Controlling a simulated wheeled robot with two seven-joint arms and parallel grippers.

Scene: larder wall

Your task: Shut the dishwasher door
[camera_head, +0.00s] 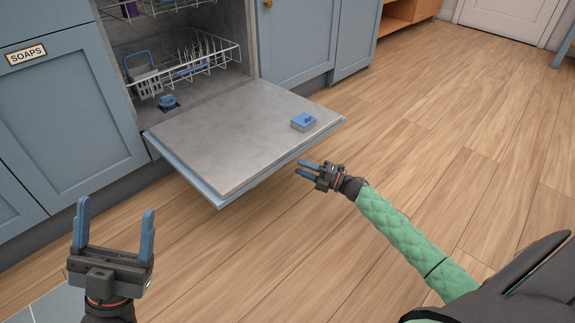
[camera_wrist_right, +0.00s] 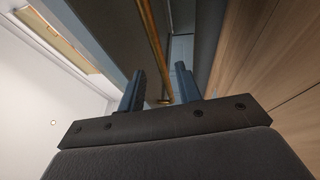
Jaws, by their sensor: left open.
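The dishwasher door (camera_head: 225,135) is folded down and lies about level, its grey inner face up, in the head view. A small block with a blue top (camera_head: 303,121) sits on it near its outer right corner. My right gripper (camera_head: 299,168) is beside the door's outer edge, low and near its right end, with its fingers apart. In the right wrist view the open fingers (camera_wrist_right: 160,72) have a brass-coloured bar (camera_wrist_right: 150,40) showing beyond and between them; I cannot tell whether they touch it. My left gripper (camera_head: 115,207) is open and empty, in front of the cabinets at the left.
Inside the dishwasher, a white wire lower rack (camera_head: 205,68) holds a basket and some items, with part of an upper rack above. Blue cabinets stand on both sides, the left one labelled SOAPS (camera_head: 26,55). The wooden floor (camera_head: 450,130) to the right is clear.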

